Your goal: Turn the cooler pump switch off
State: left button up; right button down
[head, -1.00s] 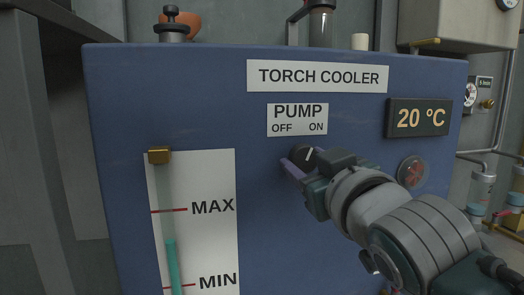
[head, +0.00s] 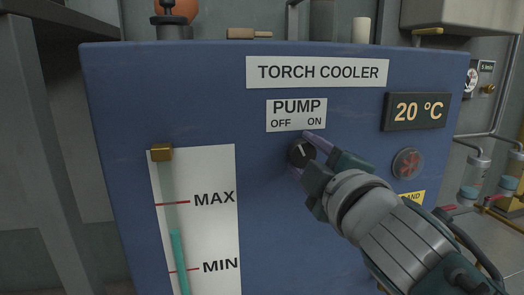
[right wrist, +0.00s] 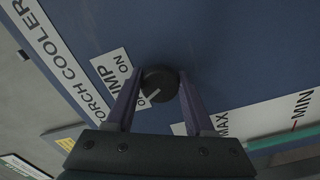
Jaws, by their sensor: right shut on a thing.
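The pump switch is a round black knob (head: 300,153) on the blue torch cooler (head: 270,215), below the PUMP OFF/ON label (head: 296,115). Its white mark points up and left, to the OFF side. The knob also shows in the right wrist view (right wrist: 160,82), where its mark points toward the lower left. My right gripper (head: 307,156) is shut on the knob, with one purple finger on each side of it; both fingers show in the right wrist view (right wrist: 159,88). My left gripper is not in view.
A level gauge (head: 207,215) with MAX and MIN marks is at the left. A small wooden-handled object (head: 248,33) lies on top of the cooler.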

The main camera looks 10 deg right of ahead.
jog(key=shift+n, duration=0.9)
jog(key=shift+c, duration=1.3)
grip_release()
jog(key=shift+s+r+p, duration=0.1)
jog(key=shift+s+p, duration=0.2)
jog(key=shift+s, duration=0.05)
jog(key=s+p, duration=0.2)
jog(key=s, duration=0.7)
jog(key=shift+s+d, duration=0.15)
jog(key=shift+d, duration=0.05)
